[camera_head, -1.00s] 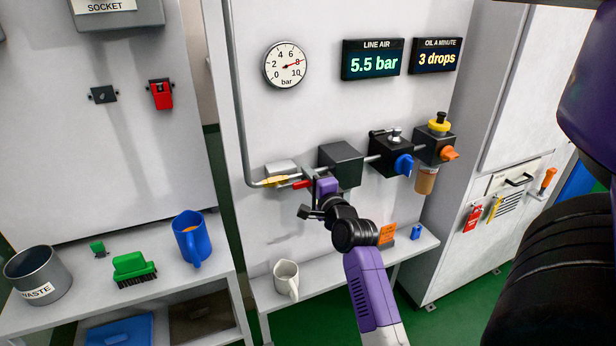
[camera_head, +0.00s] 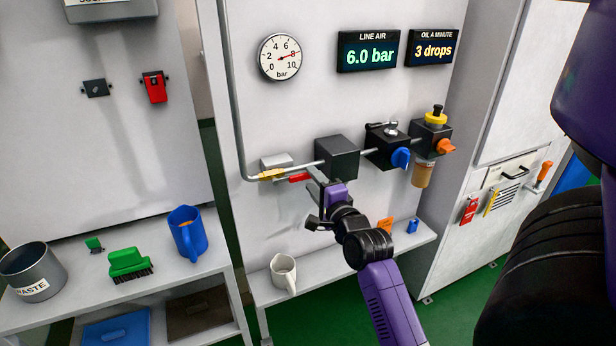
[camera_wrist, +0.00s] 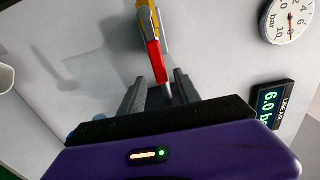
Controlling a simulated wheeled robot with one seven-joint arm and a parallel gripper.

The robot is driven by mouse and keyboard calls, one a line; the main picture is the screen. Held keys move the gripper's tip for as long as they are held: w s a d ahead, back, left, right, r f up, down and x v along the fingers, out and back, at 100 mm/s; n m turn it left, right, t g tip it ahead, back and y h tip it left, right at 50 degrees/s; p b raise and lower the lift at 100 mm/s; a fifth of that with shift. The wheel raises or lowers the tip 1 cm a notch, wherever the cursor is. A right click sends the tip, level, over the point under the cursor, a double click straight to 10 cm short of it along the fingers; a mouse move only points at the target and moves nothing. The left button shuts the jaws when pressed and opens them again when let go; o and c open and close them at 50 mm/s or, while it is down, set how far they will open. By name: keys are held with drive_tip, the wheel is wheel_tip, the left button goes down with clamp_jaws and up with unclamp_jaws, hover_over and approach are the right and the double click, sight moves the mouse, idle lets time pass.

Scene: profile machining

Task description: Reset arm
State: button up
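My gripper (camera_head: 315,200) is in front of the wall panel, just below and to the right of the red lever (camera_head: 300,177) on the air line. In the wrist view, my gripper's two fingers (camera_wrist: 160,82) are spread apart. The red lever (camera_wrist: 154,55) lies ahead of and between them, and I see nothing gripped. The yellow fitting (camera_head: 272,175) is left of the red lever. My purple arm reaches in from the lower right.
The line air display (camera_head: 368,51) reads 6.0 bar beside a round gauge (camera_head: 280,57). A black box (camera_head: 338,158) and a blue knob (camera_head: 401,158) are on the pipe. A white mug (camera_head: 284,272) stands on the shelf below. A blue mug (camera_head: 187,231) is at left.

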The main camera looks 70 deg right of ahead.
drive_tip(key=shift+v, duration=0.95)
